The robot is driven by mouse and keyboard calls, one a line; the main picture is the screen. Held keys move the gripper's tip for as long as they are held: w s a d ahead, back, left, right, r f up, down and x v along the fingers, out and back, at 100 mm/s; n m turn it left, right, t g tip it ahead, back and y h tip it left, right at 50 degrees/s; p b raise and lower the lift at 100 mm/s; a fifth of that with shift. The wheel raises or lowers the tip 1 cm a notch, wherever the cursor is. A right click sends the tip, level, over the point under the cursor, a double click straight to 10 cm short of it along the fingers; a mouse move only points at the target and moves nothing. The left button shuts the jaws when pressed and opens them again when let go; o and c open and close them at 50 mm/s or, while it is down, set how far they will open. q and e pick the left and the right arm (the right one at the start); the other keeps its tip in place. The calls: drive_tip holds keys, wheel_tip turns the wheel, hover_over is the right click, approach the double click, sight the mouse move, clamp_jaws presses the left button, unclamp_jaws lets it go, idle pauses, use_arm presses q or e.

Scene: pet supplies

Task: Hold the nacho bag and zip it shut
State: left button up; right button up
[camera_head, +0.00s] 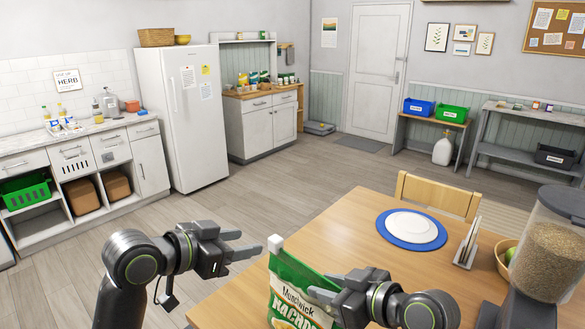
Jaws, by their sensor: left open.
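The green and white nacho bag (291,300) stands upright at the near edge of the wooden table, its lower part cut off by the picture's edge. A white zip slider (275,244) sits at the top left corner of the bag. My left gripper (250,243) is open and empty, just left of the slider, its fingers pointing right toward it with a small gap. My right gripper (325,287) is at the bag's upper right edge, with one finger in front of the bag; it appears closed on that edge, its other fingertip partly hidden.
The table's middle is clear.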

drive_tip(key=shift+s+r, duration=0.1)
drive_tip(key=shift+r, duration=0.05)
drive_tip(key=v, duration=1.2)
idle(0.3)
drive_tip(key=p+v, duration=0.8)
drive_tip(key=v, duration=0.1)
drive_tip(key=shift+f, duration=0.2)
idle(0.3)
